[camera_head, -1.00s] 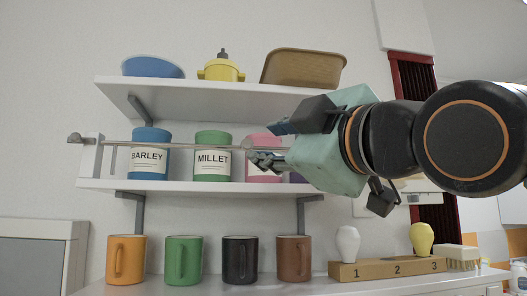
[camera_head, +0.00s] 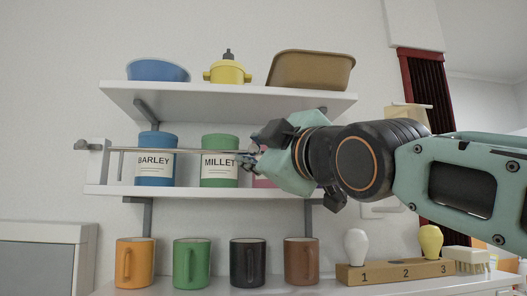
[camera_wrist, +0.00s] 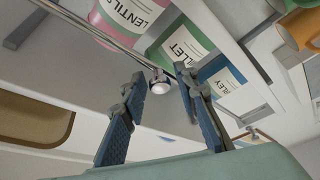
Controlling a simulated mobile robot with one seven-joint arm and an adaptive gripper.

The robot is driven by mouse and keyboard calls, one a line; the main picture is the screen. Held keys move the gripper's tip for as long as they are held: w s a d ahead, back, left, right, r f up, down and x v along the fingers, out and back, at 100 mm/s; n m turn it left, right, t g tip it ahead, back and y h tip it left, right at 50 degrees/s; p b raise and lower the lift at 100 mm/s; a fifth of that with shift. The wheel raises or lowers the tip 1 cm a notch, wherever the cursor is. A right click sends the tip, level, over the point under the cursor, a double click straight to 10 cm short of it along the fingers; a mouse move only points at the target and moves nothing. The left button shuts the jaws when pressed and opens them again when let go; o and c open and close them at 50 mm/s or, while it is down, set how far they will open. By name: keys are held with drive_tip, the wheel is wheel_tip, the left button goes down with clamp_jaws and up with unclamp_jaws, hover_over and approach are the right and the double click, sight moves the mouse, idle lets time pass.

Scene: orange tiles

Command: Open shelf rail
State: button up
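The shelf rail (camera_head: 190,151) is a thin grey bar across the front of the middle shelf, before the jars. Its left end meets a white bracket (camera_head: 97,160). My gripper (camera_head: 250,160) is at the rail's right part, in front of the pink jar. In the wrist view my gripper (camera_wrist: 158,92) is open, one blue-padded finger on each side of a round light knob (camera_wrist: 160,86) at the rail. A gap shows between the knob and both fingers. The rail also shows in the wrist view (camera_wrist: 95,30). My gripper hides its right part in the head view.
A blue BARLEY jar (camera_head: 155,140), a green MILLET jar (camera_head: 220,142) and a pink LENTIL jar (camera_wrist: 112,25) stand behind the rail. The upper shelf (camera_head: 220,103) is close above my gripper. Several mugs stand below, beside a numbered wooden block (camera_head: 390,273).

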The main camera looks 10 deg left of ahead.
drive_tip(key=shift+r, duration=0.1)
clamp_jaws()
drive_tip(key=shift+s+d+r, duration=0.1)
drive_tip(key=shift+s+d, duration=0.05)
